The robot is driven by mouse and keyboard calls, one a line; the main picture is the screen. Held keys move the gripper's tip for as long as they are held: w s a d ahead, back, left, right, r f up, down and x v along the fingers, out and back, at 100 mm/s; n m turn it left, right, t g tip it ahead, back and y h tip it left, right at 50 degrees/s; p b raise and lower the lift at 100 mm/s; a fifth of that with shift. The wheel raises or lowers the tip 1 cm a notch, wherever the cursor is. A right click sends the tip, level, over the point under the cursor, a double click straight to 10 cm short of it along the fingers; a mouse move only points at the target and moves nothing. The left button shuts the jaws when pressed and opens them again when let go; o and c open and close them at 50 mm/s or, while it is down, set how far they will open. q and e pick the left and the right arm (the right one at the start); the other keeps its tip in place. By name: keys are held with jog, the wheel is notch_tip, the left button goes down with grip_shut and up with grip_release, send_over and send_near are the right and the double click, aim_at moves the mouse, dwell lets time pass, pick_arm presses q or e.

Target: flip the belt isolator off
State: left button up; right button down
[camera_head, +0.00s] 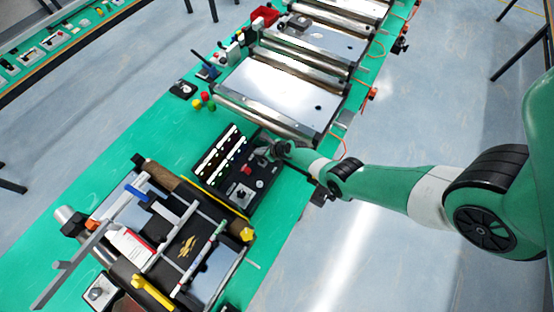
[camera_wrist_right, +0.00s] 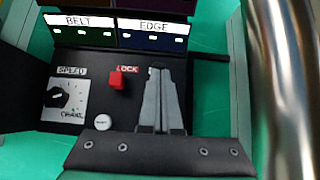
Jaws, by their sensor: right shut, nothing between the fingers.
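The black control panel (camera_head: 240,180) stands on the green bench between the conveyors, and it also fills much of the right wrist view (camera_wrist_right: 95,125). It carries a red block (camera_wrist_right: 116,80) beside a LOCK label, a SPEED dial (camera_wrist_right: 58,97) and a small white button (camera_wrist_right: 102,122). I cannot tell which part is the belt isolator; my fingers cover the panel's right part. My right gripper (camera_head: 264,155) is over the panel's far right corner. Its fingers (camera_wrist_right: 158,72) are shut and empty, to the right of the red block. My left gripper is not in view.
Lit BELT (camera_wrist_right: 80,32) and EDGE (camera_wrist_right: 152,36) displays stand behind the controls. A roller conveyor (camera_head: 275,95) lies just beyond the panel. A nearer conveyor frame with rods (camera_head: 160,235) lies to the left. Red, yellow and green knobs (camera_head: 204,101) sit near the panel.

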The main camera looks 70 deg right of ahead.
jog(key=shift+f, duration=0.15)
dwell(0.5)
jog(key=s+r+p, duration=0.2)
jog(key=r+p, duration=0.2)
jog(key=r, duration=0.2)
jog(key=s+a+r+p, duration=0.1)
jog(key=s+r+p, duration=0.2)
jog(key=r, duration=0.3)
jog(key=shift+s+p, duration=0.3)
jog(key=shift+p, duration=0.15)
